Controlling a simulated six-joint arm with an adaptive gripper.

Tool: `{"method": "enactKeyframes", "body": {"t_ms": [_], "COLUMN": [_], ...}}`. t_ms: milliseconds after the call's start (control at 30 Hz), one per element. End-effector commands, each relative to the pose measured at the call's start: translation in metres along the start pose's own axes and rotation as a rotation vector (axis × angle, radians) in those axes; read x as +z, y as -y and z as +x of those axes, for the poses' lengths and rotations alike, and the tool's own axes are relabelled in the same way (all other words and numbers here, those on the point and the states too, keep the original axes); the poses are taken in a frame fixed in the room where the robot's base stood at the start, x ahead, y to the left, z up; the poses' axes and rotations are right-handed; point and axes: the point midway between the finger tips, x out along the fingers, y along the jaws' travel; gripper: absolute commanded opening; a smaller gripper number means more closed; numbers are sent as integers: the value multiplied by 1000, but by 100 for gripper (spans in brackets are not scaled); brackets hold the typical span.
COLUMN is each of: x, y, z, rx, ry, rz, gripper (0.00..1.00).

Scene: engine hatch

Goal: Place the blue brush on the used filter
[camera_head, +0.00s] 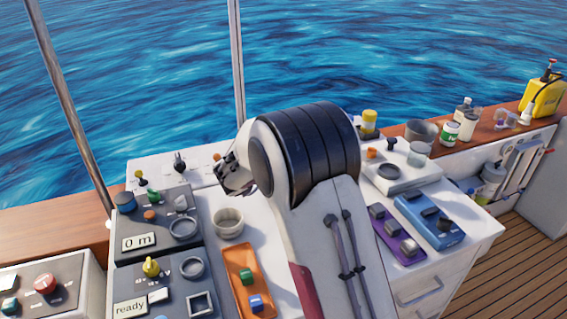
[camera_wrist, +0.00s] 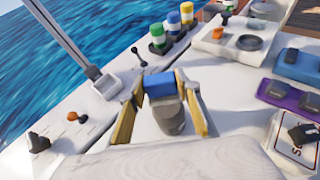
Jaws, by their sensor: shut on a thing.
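My gripper (camera_wrist: 160,80) is shut on a blue block-shaped thing (camera_wrist: 159,86), which looks like the blue brush. It sits between the two yellowish fingers in the wrist view. A grey rounded shape (camera_wrist: 170,118) shows just under the blue part; I cannot tell whether it belongs to the brush. In the head view, my gripper (camera_head: 236,176) is at the left of my dark wrist joint, above the white counter, and what it holds cannot be made out. I cannot tell for sure which thing is the used filter.
A pale bowl (camera_head: 229,224) and an orange tray (camera_head: 237,262) with green and blue pieces stand on the counter. A purple tray (camera_head: 412,257) and a blue tray (camera_head: 412,208) lie to the right. Control panels (camera_head: 130,276) fill the left. Bottles line the back.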

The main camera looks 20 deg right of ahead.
Motion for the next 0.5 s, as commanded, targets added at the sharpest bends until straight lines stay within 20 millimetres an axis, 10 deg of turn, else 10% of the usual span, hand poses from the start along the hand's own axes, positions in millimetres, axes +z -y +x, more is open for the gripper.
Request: {"method": "enactKeyframes", "body": {"t_ms": [500], "x": [-27], "y": [0], "z": [11], "rx": [0], "ry": [0], "rz": [1], "gripper": [10]}}
